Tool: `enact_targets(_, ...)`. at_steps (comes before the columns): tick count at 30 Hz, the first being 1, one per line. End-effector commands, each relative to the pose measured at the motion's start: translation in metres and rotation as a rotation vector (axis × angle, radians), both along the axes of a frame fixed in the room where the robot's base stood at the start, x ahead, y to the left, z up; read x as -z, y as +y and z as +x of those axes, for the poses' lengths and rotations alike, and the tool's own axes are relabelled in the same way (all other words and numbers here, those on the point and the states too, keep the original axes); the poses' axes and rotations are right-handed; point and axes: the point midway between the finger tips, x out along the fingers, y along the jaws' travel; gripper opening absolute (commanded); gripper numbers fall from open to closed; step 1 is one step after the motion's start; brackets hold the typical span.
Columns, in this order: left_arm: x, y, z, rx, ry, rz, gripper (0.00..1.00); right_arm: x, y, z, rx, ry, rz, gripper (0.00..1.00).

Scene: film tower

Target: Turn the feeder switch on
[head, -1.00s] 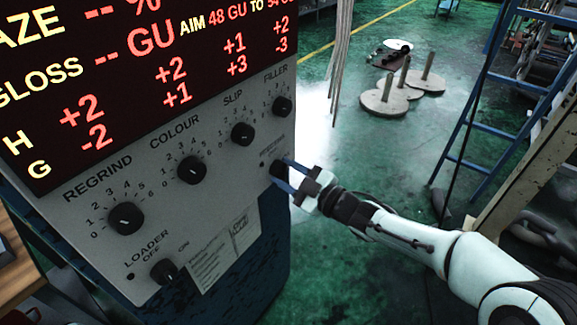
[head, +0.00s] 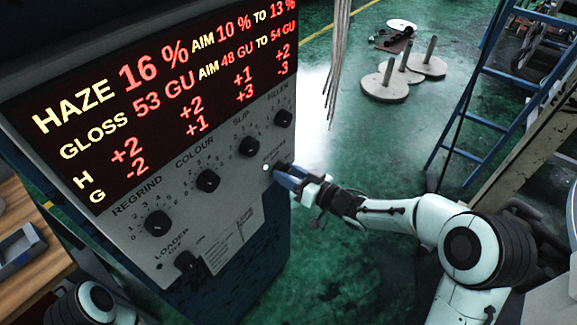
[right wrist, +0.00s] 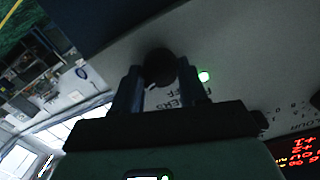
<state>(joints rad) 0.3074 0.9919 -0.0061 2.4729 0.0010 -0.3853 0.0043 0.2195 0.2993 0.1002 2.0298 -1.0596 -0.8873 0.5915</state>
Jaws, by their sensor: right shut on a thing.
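The feeder switch is a black knob (head: 280,167) at the right edge of the grey control panel (head: 228,180), under the filler dial. Its lettering is too small to read fully in the head view. My right gripper (head: 288,177) is shut on the knob, its blue fingers on either side. In the right wrist view, the knob (right wrist: 158,66) sits between the fingertips, partly hidden by them. A small lamp (right wrist: 204,76) beside it glows green; it looks bright in the head view too (head: 265,167). My left gripper is out of frame.
The display (head: 160,90) reads haze 16 % and gloss 53 GU. Regrind (head: 157,222), colour (head: 207,181), slip (head: 249,146) and filler (head: 283,117) dials and the loader switch (head: 187,262) share the panel. A blue ladder (head: 486,122) stands right; green floor lies between.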

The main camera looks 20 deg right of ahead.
Motion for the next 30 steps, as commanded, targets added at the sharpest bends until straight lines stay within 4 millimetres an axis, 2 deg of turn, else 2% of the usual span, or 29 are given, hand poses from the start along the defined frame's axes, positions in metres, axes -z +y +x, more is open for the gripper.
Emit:
enact_targets(3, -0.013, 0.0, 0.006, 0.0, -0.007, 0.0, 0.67, -0.001, 0.0, 0.0, -0.001, 0.061, 0.069, 0.12)
enact_targets(12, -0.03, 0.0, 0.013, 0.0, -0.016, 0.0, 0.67, 0.0, 0.0, 0.0, -0.001, 0.157, 0.193, 0.12)
enact_targets(30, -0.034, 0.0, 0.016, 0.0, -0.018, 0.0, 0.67, 0.002, 0.0, -0.001, 0.0, 0.195, 0.242, 0.12)
